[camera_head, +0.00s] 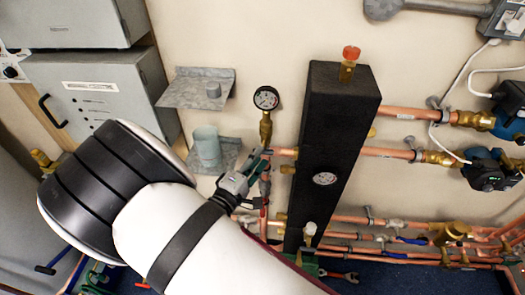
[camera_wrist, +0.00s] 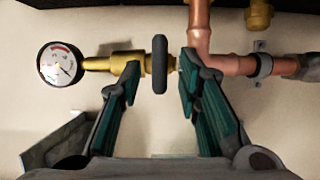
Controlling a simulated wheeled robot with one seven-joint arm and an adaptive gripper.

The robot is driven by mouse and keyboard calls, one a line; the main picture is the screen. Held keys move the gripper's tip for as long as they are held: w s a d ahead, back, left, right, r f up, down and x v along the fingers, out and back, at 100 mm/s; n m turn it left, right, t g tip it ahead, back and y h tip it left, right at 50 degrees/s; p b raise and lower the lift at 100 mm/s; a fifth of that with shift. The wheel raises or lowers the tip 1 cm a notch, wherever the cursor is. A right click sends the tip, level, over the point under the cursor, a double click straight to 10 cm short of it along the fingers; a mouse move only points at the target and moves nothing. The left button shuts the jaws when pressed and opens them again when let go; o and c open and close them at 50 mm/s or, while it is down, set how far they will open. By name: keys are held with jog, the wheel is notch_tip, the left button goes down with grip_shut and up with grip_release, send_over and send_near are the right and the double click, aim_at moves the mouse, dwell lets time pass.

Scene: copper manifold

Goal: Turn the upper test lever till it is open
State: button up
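The upper test lever (camera_wrist: 160,63) shows in the wrist view as a dark, rounded bar, upright in the picture, across a horizontal brass valve (camera_wrist: 126,64). A round pressure gauge (camera_wrist: 61,64) is at the valve's left end; it also shows in the head view (camera_head: 266,98), above the brass fitting. My gripper (camera_wrist: 158,75) is open, with one green-padded finger on each side of the lever. Gaps show between the lever and both fingers. In the head view my gripper (camera_head: 258,168) is beside the valve, and I cannot make out the lever there.
Copper pipe (camera_wrist: 201,45) runs close to the right finger in the wrist view. A black insulated manifold (camera_head: 333,130) stands right of my gripper in the head view. Small metal shelves (camera_head: 190,92) are on the wall to the left, with a cup (camera_head: 207,145) on the lower one.

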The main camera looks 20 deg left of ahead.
jog(key=shift+w+d, duration=0.15)
jog(key=shift+w, duration=0.75)
jog(key=shift+w+d, duration=0.15)
jog(key=shift+w, duration=0.7)
grip_shut()
